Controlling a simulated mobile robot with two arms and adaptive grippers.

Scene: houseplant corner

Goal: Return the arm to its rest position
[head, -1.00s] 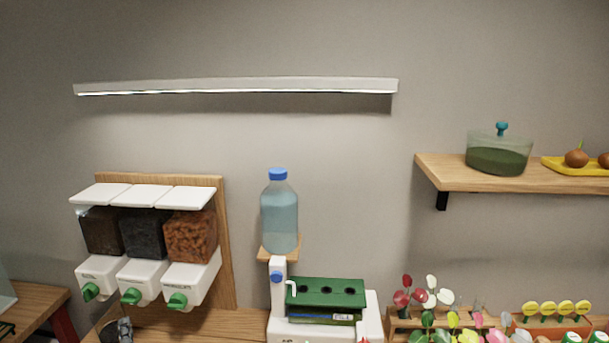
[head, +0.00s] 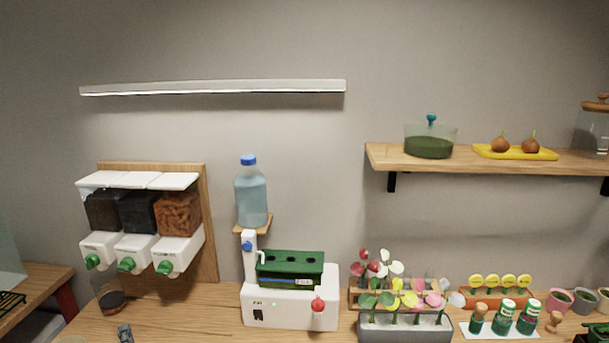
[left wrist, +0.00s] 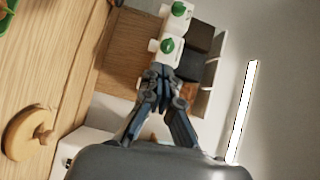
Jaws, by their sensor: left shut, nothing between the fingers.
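My left gripper (head: 124,333) shows only as a small grey tip at the bottom edge of the head view, in front of the dispensers. In the left wrist view my left gripper (left wrist: 158,75) has its fingertips together with nothing between them. The dispensers lie beyond the fingers there, with a green knob (left wrist: 172,45) close to the tips in the picture. The rest of the left arm is out of the head view. My right gripper is in neither view.
The wooden counter (head: 190,318) holds a glass with dark contents (head: 112,298), a white machine (head: 290,308) with a water bottle (head: 251,192) above it, and a flower planter (head: 405,325). Dispensers (head: 140,215) and a shelf (head: 480,160) are on the wall. A round wooden lid (left wrist: 28,132) shows in the wrist view.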

